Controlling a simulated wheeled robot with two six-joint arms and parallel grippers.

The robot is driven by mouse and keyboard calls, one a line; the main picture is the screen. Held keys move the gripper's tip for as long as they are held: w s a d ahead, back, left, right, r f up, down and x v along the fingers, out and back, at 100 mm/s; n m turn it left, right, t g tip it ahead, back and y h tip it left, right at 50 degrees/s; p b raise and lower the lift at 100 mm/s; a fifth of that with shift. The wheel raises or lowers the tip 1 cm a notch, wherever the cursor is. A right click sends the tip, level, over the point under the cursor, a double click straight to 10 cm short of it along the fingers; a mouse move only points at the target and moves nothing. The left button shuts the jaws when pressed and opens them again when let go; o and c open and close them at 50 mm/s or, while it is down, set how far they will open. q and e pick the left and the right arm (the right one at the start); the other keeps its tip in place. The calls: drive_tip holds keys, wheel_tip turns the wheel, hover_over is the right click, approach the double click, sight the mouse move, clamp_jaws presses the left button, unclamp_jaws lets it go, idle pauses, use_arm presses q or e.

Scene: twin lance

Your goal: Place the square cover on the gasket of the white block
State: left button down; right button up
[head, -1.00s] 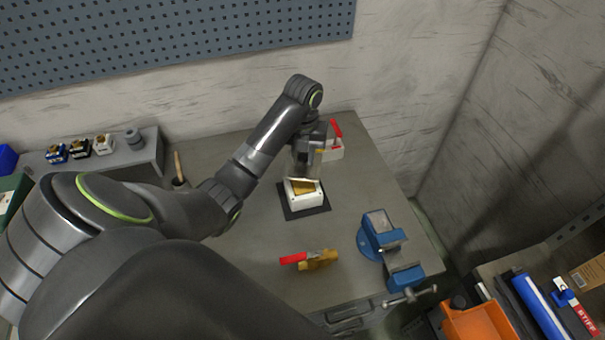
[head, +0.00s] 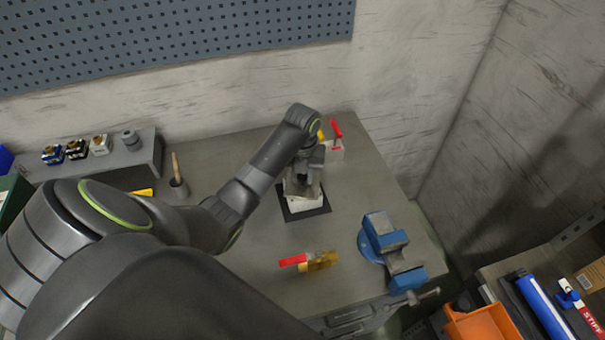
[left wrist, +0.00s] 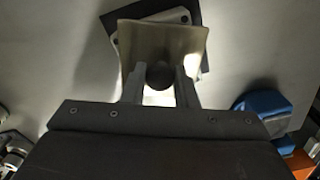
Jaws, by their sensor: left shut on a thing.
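My left gripper (head: 303,180) is shut on the dark round knob (left wrist: 158,75) of the square cover (left wrist: 187,45), a pale beige plate. In the head view the cover (head: 290,188) is directly over the white block (head: 306,205), mostly hidden by the gripper. In the left wrist view the cover looks turned a little relative to the white block (left wrist: 178,16), whose corner shows beyond it. I cannot tell whether cover and block touch. The gasket is hidden. The block stands on a black mat (head: 318,212). My right gripper is not in view.
A blue vise (head: 385,240) stands at the right of the bench. A red-handled brass valve (head: 318,261) lies in front of the block.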

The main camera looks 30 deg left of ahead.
sight(302, 176)
use_arm(q)
drive_tip(key=c, duration=1.1)
unclamp_jaws()
drive_tip(key=shift+c, duration=0.2)
wheel_tip(302, 176, up, 5)
drive_tip(key=shift+r+b, duration=0.2)
drive_tip(key=shift+b, duration=0.55)
wheel_tip(302, 176, up, 7)
drive_tip(key=p, duration=0.7)
drive_tip(key=shift+p, duration=0.35)
drive_tip(key=shift+f, duration=0.15)
